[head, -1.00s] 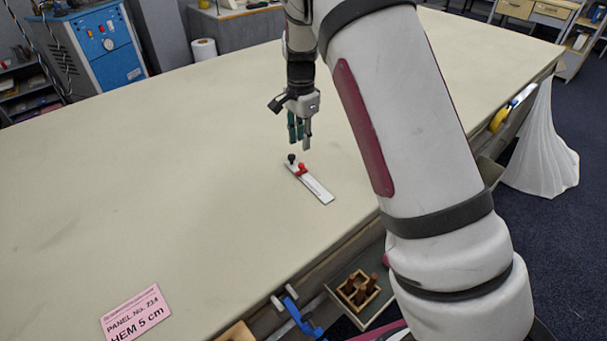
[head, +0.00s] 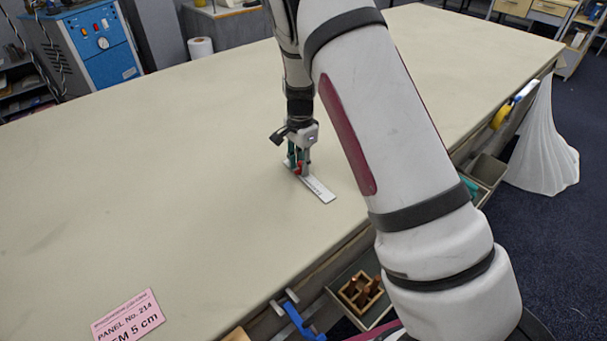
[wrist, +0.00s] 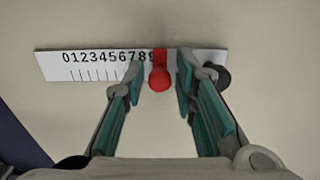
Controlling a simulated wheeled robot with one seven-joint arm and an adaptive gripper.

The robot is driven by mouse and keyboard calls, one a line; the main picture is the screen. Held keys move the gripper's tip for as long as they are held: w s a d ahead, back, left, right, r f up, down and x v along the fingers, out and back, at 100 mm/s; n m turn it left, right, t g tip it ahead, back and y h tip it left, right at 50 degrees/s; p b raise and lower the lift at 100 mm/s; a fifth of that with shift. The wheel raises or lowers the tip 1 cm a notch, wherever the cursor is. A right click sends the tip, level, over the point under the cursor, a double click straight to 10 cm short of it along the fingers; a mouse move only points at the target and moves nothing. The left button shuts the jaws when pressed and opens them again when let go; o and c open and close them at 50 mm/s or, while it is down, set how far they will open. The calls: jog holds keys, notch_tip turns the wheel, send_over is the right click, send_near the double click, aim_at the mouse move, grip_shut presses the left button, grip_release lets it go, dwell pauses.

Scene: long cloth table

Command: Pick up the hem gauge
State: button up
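The hem gauge (head: 319,190) is a flat white ruler lying on the cloth table. It has a red slider with a knob (wrist: 159,76) and a black knob (wrist: 217,76) near one end. In the wrist view its white face (wrist: 92,66) shows printed numbers and tick marks. My gripper (head: 299,170) is down at the slider end of the gauge. In the wrist view my gripper (wrist: 160,88) is open, its teal-padded fingers on either side of the red knob with gaps. The head view partly hides the slider end behind the fingers.
The cloth table (head: 180,170) is clear around the gauge. A pink panel card (head: 128,316) lies at the near left. A wooden box with pegs (head: 361,291) and blue clamp (head: 297,315) sit below the table's near edge.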

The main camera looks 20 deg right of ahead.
grip_shut()
jog(key=shift+r, duration=0.15)
